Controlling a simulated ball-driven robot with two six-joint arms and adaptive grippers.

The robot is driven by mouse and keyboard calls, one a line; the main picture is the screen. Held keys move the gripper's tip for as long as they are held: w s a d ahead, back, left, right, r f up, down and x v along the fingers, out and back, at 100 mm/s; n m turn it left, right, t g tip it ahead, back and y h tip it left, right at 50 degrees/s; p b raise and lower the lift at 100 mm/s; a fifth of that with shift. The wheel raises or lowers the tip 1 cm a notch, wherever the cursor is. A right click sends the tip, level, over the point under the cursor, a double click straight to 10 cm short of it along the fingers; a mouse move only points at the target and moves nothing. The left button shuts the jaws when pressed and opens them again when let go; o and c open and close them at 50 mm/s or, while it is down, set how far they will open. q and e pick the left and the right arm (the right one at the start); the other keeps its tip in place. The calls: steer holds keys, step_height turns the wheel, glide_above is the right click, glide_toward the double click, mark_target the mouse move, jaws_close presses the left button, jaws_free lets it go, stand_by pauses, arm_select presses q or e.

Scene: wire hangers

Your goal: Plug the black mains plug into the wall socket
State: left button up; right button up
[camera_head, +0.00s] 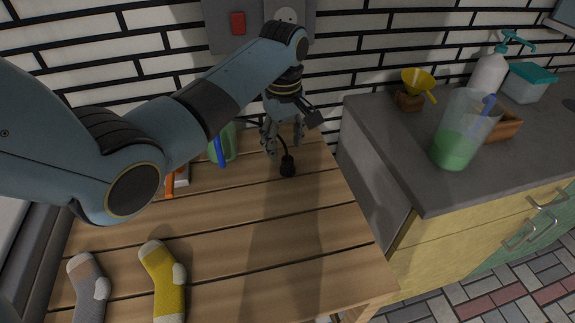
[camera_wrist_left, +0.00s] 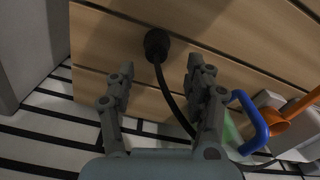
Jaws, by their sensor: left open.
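The black mains plug (camera_head: 288,166) stands on the wooden table, its black cord (camera_head: 281,140) running back toward the wall. In the left wrist view the plug (camera_wrist_left: 157,42) lies beyond the fingertips, between their lines, and the cord (camera_wrist_left: 172,100) passes between the fingers. My left gripper (camera_head: 272,150) is open and empty, close behind the plug; it also shows in the left wrist view (camera_wrist_left: 160,78). The wall socket (camera_head: 286,15) is a round white outlet on a grey panel, partly covered at its lower edge by my left arm. My right gripper is not in view.
A red switch (camera_head: 238,22) is on the same panel. A green container (camera_head: 226,143) and a blue-handled item (camera_head: 217,151) stand left of the gripper. A grey sock (camera_head: 88,288) and yellow sock (camera_head: 163,280) lie in front. The counter (camera_head: 385,150) rises to the right.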

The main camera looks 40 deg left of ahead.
mark_target(287, 158)
arm_select(q)
steer(key=shift+w+d+f, duration=0.1)
steer(key=shift+f, duration=1.2)
steer(key=shift+d+f, duration=0.1)
steer(key=shift+f, duration=1.2)
jaws_close()
